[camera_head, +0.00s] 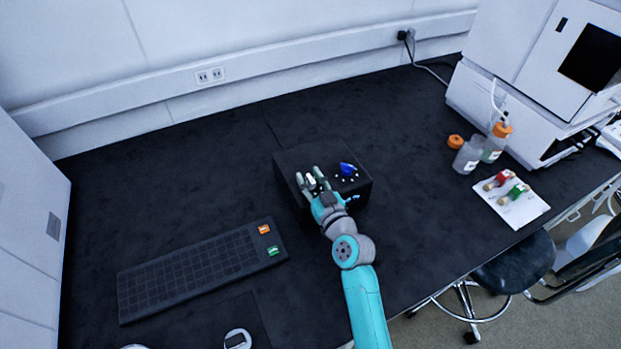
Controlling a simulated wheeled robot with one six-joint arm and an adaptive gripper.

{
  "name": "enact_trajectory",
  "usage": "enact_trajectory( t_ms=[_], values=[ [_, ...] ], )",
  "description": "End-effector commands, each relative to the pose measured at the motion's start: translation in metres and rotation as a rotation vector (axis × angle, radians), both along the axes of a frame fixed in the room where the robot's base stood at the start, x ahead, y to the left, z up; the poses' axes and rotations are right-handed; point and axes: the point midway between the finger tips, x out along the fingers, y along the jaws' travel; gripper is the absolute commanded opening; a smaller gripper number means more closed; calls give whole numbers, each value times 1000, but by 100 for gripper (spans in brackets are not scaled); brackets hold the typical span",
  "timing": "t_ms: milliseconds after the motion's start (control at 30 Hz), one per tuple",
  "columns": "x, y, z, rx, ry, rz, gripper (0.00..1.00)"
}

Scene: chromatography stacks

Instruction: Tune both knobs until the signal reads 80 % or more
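A black box (290,157) stands on the dark bench, with a blue knob (347,169) on the right of its top, ringed by small white marks. A small blue readout (352,198) glows on its front right; its digits are too small to read. My gripper (309,179) is over the left part of the box top, left of the blue knob. Its fingers are apart, with something small and whitish between them, perhaps the other knob. Whether the fingers touch it cannot be told. My gripper and wrist hide part of the box's front.
A black rack-like grid (190,270) with orange and green labels lies at the left front. Bottles (467,157), an orange cap (455,141) and a white sheet (517,210) with red and green items are at the right, by a white instrument (530,60). The bench behind the box is clear.

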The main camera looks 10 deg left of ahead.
Motion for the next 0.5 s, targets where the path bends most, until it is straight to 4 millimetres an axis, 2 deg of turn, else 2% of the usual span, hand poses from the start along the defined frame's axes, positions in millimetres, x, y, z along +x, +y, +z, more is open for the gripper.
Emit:
enact_trajectory(
  t_ms=[233,333,400,500],
  values=[
    [0,0,0,0,0,0,38],
    [0,0,0,0,0,0,12],
    [0,0,0,0,0,0,0],
    [0,0,0,0,0,0,0]
  ],
)
